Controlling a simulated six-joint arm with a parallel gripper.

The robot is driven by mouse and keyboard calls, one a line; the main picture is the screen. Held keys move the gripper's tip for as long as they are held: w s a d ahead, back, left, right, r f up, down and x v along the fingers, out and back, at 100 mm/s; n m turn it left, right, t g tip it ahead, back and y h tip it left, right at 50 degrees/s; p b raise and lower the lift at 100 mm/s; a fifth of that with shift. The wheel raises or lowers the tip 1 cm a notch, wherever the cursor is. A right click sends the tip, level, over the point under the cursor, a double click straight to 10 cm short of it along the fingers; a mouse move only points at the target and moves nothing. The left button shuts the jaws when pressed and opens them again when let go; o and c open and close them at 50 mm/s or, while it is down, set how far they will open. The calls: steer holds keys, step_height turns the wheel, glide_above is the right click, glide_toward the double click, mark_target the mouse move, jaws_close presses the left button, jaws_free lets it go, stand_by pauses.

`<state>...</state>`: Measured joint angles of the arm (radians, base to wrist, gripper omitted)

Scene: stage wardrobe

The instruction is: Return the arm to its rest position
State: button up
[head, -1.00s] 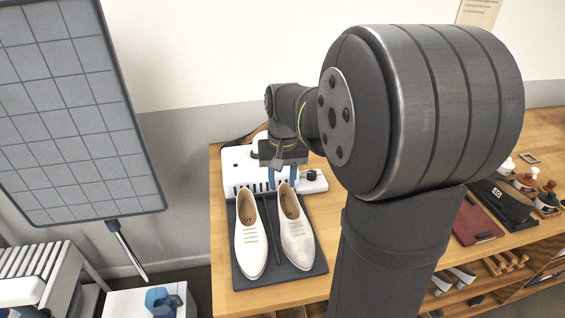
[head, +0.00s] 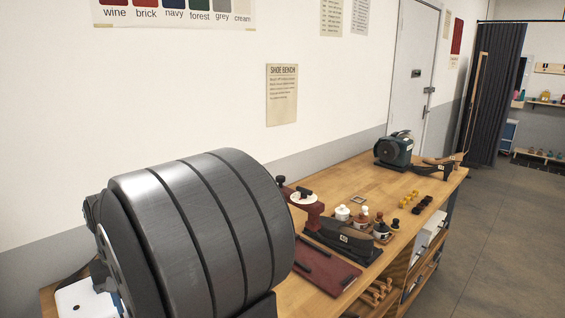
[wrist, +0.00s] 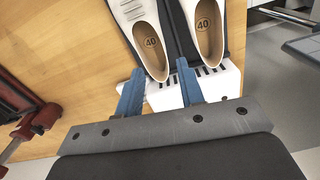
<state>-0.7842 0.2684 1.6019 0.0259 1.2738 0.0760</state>
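My gripper (wrist: 160,82) shows in the wrist view with its two blue fingers spread apart and nothing between them. Beyond the fingertips are the heel ends of a pair of pale shoes, a left one (wrist: 138,30) and a right one (wrist: 208,35), each marked 40 inside. They lie on a dark mat (wrist: 178,28) with a white slotted device (wrist: 225,82) at their heels. In the head view my large arm joint fills the lower left and hides the gripper and the shoes.
The wooden bench (head: 345,190) runs to the right. It holds a dark red mat (head: 325,268), a red stand (head: 308,205), a dark last (head: 342,240), several bottles (head: 380,228) and a green machine (head: 394,148). A grey floor (head: 480,240) is clear to the right.

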steer(key=f, duration=1.5)
steer(key=shift+s+a, duration=0.1)
steer(key=shift+s, duration=0.1)
steer(key=shift+r, duration=0.1)
step_height(320, 180, up, 17)
step_height(320, 180, down, 17)
steer(key=shift+f, duration=0.1)
step_height(320, 180, up, 7)
steer(key=shift+w+r, duration=0.1)
steer(key=shift+r, duration=0.1)
steer(key=shift+w+d+r, duration=0.15)
steer(key=shift+w+d, duration=0.1)
steer(key=shift+d, duration=0.2)
steer(key=shift+w+d+r, duration=0.15)
steer(key=shift+w+d, duration=0.1)
steer(key=shift+d, duration=0.2)
steer(key=shift+o, duration=0.3)
